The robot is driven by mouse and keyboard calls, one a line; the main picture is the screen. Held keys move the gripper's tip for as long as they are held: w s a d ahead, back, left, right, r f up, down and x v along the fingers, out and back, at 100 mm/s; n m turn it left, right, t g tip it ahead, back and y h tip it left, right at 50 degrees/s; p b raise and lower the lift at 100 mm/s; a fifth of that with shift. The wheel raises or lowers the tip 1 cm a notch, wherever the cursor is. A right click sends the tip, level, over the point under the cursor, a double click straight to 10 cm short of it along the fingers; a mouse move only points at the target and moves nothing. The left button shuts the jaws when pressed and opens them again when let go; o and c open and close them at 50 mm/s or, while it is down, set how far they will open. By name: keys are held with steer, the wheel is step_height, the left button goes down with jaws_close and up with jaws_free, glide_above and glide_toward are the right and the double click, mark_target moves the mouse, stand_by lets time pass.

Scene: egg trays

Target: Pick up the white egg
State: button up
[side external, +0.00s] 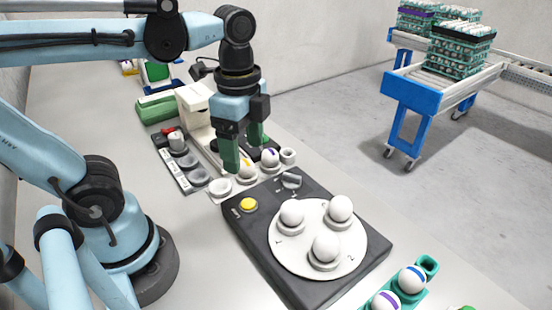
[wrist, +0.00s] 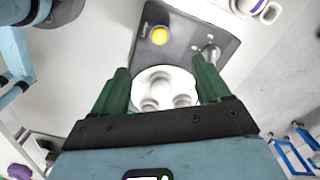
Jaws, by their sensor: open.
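Three plain white eggs stand in cups on a round white disc (side external: 302,262), with one egg at the left (side external: 292,211), one at the upper right (side external: 340,207) and one at the front (side external: 326,247). I cannot tell which one the task means. My gripper (side external: 245,150) is open and empty, fingers pointing down, above and behind the disc near the banded eggs. In the wrist view, the disc and pale eggs (wrist: 163,92) show between the green fingers of my gripper (wrist: 160,78), partly hidden by its body.
The disc sits on a dark box (side external: 260,242) with a yellow button (side external: 249,204) and a knob (side external: 291,181). A teal tray (side external: 428,264) with banded eggs is at front right.

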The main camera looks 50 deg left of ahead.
steer(key=m+h, duration=0.2)
steer(key=m, duration=1.7)
glide_toward(341, 198)
steer(key=f, duration=0.5)
steer(key=shift+d+f, duration=0.2)
steer(key=shift+f, duration=0.05)
steer(key=shift+d+f, duration=0.25)
steer(key=shift+f, duration=0.6)
steer(key=shift+d+f, duration=0.25)
steer(key=shift+f, duration=0.6)
steer(key=shift+d+f, duration=0.2)
steer(key=shift+f, duration=0.65)
steer(key=shift+c, duration=0.2)
steer(key=c, duration=0.7)
